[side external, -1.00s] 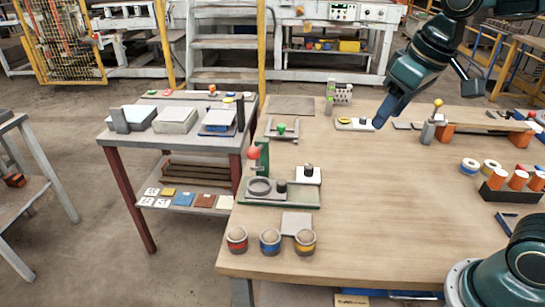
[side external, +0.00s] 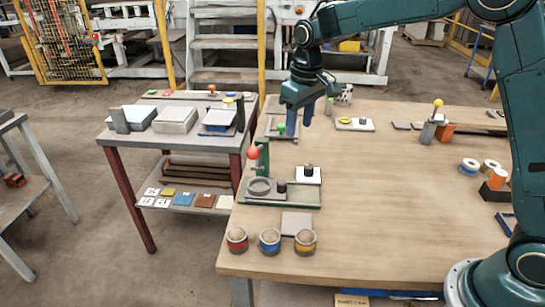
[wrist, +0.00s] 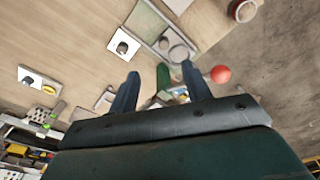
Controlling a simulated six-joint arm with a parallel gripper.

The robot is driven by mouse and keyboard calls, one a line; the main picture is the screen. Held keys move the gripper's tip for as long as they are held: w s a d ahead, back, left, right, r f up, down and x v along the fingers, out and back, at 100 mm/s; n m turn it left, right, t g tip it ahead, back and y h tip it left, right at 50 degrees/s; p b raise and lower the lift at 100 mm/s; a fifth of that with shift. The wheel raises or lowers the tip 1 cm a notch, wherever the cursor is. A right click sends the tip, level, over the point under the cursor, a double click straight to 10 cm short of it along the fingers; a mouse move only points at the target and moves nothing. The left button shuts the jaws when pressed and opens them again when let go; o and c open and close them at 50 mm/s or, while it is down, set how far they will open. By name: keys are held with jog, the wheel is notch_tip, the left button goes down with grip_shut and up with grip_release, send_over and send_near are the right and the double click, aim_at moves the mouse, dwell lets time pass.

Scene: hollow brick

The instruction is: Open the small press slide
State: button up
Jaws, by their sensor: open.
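The small press stands at the left edge of the wooden table, with a green base (side external: 305,204), a green post (side external: 263,155) and a red ball (side external: 253,152) on its lever. On its base lie a grey ring (side external: 259,186) and a dark knob (side external: 282,187), perhaps on the slide; I cannot tell how far the slide is in or out. My gripper (side external: 299,128) is open and empty, pointing down, above and behind the press. In the wrist view, the green post (wrist: 163,77) shows between my fingers, with the red ball (wrist: 220,74) to the right.
A white plate with a black knob (side external: 308,173) lies beside the press. A green-knobbed fixture (side external: 281,128) is close to my gripper. Several round pots (side external: 270,241) and a grey plate (side external: 297,223) are in front. The middle of the table is clear.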

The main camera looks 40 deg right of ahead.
jog(key=g, duration=0.1)
send_over(282, 181)
notch_tip(282, 181, down, 7)
jog(key=shift+f, duration=6.85)
jog(key=shift+c, duration=0.4)
grip_shut()
